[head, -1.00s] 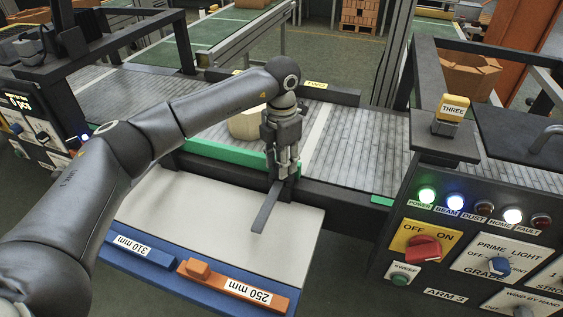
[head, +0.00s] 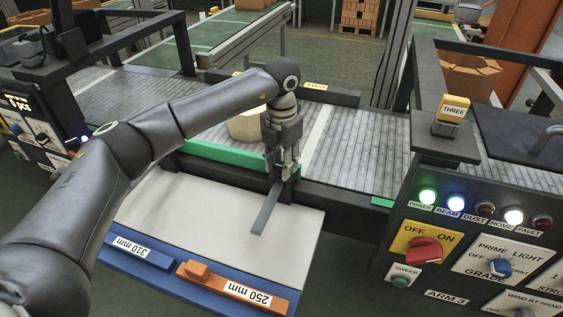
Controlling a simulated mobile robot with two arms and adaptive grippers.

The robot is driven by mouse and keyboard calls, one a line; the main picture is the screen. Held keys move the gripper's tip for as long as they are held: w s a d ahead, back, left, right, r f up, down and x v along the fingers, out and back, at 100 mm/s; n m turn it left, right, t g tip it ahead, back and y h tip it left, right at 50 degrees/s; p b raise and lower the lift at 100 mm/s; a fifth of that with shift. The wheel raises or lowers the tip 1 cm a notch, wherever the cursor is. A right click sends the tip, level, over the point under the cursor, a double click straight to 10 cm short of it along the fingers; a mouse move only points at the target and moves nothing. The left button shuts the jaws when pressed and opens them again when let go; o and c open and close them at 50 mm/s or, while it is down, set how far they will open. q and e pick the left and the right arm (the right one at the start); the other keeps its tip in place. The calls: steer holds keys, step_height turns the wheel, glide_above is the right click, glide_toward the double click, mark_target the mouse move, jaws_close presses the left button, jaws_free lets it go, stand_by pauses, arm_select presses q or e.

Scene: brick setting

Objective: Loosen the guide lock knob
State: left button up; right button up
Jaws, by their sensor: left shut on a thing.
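My left gripper (head: 283,172) points down at the front edge of the conveyor, by the right end of the green guide rail (head: 218,156). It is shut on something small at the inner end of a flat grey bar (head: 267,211). The guide lock knob itself cannot be made out; the fingers cover that spot. The grey bar sticks out from under the fingers over the white board (head: 190,207). My right gripper is not in view.
A blue block marked 310 mm (head: 140,251) and an orange block marked 250 mm (head: 235,289) lie along the board's front edge. A pale round object (head: 246,125) sits on the roller conveyor (head: 365,145) behind my wrist. A control panel (head: 470,225) stands right.

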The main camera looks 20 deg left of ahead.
mark_target(281, 165)
arm_select(q)
steer(key=o, duration=1)
steer(key=shift+r, duration=0.1)
step_height(281, 165, up, 12)
